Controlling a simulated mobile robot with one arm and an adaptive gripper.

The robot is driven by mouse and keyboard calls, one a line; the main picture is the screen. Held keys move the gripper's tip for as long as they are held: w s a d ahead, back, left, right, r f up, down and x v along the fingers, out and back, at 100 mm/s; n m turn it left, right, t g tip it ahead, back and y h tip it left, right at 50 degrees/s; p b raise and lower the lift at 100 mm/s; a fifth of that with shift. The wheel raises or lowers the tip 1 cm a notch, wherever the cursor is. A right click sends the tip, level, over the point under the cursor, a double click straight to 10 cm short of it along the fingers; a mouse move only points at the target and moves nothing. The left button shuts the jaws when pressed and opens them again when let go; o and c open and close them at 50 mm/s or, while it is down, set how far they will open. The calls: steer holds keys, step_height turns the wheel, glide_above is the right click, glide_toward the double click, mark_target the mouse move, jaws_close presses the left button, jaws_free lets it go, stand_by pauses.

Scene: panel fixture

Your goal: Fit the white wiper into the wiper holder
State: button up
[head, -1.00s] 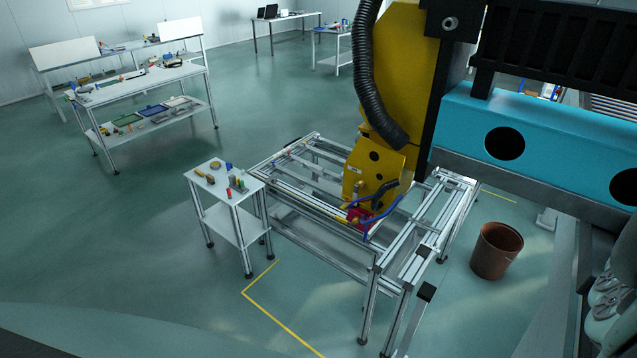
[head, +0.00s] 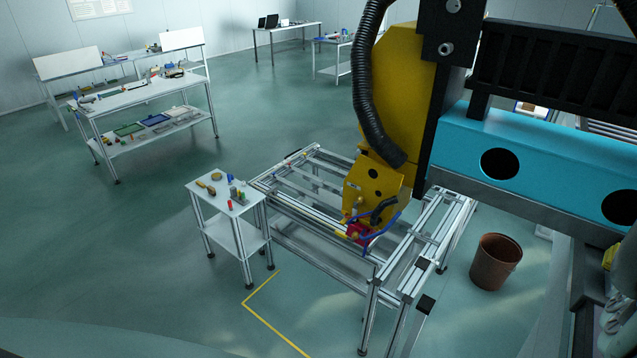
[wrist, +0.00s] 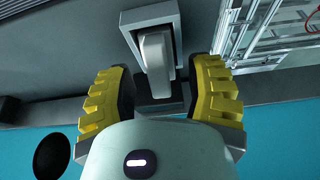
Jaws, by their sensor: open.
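In the wrist view a pale grey-white block-like piece (wrist: 155,50), which looks like the wiper, sits in a dark grey rectangular frame (wrist: 176,22), which looks like the wiper holder. Its lower end overlaps a dark block below. My gripper (wrist: 160,75) is open, its two yellow ribbed fingers on either side of the pale piece with a visible gap on each side. No finger is seen touching it. How deep the piece sits in the frame cannot be told.
A blue beam (head: 560,178) with round holes runs along the right. A yellow machine head (head: 395,90) with a black hose hangs over an aluminium frame (head: 330,225). A small side table (head: 225,200) holds small parts. A brown bin (head: 495,262) stands right. Floor at left is open.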

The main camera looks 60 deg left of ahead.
steer(key=shift+f, duration=0.25)
steer(key=shift+o, duration=0.4)
jaws_close()
